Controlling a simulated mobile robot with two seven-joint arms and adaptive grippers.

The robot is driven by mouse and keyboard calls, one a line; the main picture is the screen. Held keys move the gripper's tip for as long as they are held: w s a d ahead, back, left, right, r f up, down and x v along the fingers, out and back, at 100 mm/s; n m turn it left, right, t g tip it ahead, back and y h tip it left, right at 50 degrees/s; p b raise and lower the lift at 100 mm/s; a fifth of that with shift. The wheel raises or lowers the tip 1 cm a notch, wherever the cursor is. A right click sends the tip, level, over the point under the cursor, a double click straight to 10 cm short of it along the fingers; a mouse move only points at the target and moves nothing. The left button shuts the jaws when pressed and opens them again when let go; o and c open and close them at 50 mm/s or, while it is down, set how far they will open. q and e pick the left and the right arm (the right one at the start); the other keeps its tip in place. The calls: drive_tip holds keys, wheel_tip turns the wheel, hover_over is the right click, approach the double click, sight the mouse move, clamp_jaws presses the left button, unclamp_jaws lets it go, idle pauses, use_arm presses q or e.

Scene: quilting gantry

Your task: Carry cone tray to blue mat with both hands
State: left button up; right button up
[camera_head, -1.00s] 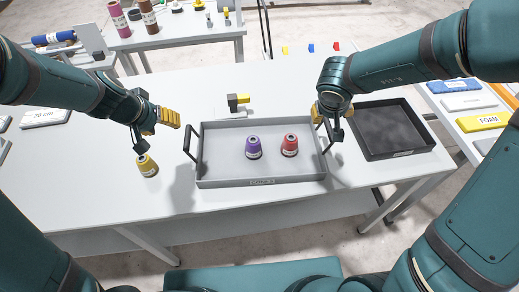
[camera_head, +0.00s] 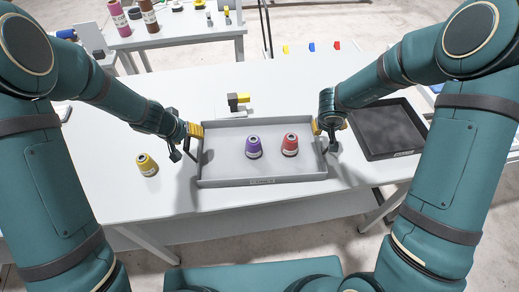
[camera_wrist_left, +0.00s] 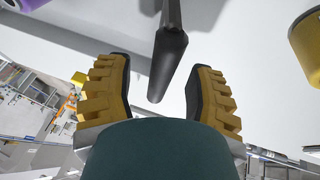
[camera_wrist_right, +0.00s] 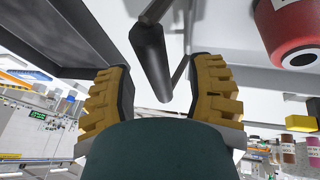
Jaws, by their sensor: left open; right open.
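The grey cone tray (camera_head: 222,165) lies on the white table with a purple cone (camera_head: 254,147) and a red cone (camera_head: 290,145) standing inside. My left gripper (camera_head: 194,131) is open at the tray's left handle; in the left wrist view the dark handle bar (camera_wrist_left: 168,65) lies between its spread yellow fingers. My right gripper (camera_head: 318,127) is open at the right handle; in the right wrist view that handle bar (camera_wrist_right: 152,62) lies between its fingers. Neither gripper is closed on its handle. I cannot make out a blue mat.
A yellow cone (camera_head: 147,164) stands on the table left of the tray. A dark empty tray (camera_head: 388,131) lies close to the right. A small grey and yellow block piece (camera_head: 237,100) stands behind the tray. The table's front edge is near the tray's front.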

use_arm(q)
drive_tip(key=shift+f, duration=0.2)
use_arm(e)
drive_tip(key=shift+w+f, duration=0.1)
drive_tip(key=shift+f, duration=0.05)
use_arm(q)
clamp_jaws()
use_arm(e)
clamp_jaws()
